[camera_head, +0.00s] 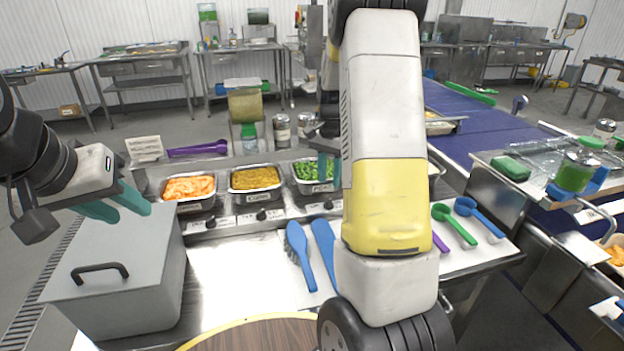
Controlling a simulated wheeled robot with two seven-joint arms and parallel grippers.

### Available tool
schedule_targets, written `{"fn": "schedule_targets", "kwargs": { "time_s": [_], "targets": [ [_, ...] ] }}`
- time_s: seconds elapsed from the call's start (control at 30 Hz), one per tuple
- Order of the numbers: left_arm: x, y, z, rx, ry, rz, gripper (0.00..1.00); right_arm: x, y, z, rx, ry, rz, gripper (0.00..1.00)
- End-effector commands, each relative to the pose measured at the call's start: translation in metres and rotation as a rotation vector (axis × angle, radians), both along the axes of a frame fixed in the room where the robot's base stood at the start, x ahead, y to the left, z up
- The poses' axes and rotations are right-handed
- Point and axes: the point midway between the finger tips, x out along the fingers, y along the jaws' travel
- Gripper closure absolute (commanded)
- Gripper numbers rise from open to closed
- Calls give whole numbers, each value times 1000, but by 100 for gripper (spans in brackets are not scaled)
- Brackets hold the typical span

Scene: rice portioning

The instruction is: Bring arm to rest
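My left gripper (133,211) is at the left side, above the back edge of a grey lidded box. Its two teal fingers are apart with nothing between them. My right arm (385,130) rises large through the middle of the view, with white and yellow links close to the camera. My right gripper (329,168) shows partly beside this arm, over the green peas pan. Its teal fingers are small and partly covered by the arm, so I cannot tell its opening.
The grey box (120,265) with a black handle stands front left. Pans of orange food (189,187), yellow corn (254,178) and green peas (312,172) line the counter. Blue utensils (299,255) lie in the middle, and a green spoon (455,224) lies right. A blue conveyor (470,150) runs behind.

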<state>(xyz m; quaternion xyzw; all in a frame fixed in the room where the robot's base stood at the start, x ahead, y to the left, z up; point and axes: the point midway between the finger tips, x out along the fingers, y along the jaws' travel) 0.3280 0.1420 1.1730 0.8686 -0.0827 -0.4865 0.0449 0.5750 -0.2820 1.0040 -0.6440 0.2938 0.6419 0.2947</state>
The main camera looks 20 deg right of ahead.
Motion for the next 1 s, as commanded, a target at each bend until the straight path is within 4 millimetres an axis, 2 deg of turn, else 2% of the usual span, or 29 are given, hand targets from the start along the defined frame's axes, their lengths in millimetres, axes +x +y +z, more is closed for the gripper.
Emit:
{"fn": "schedule_targets", "kwargs": {
  "time_s": [0.1,0.53,0.63,0.77,1.0],
  "targets": [
    [0,0,0,0,0,0,64,0,0,7,0,1,0,70],
    [0,0,0,0,0,0,64,-1,0,9,0,1,0,70],
    [0,0,0,0,0,0,64,-3,3,16,8,-12,14,70],
    [0,0,0,0,0,0,64,-17,17,41,33,-58,74,70],
    [0,0,0,0,0,0,64,-69,58,107,79,-207,283,70]
  ]
}}
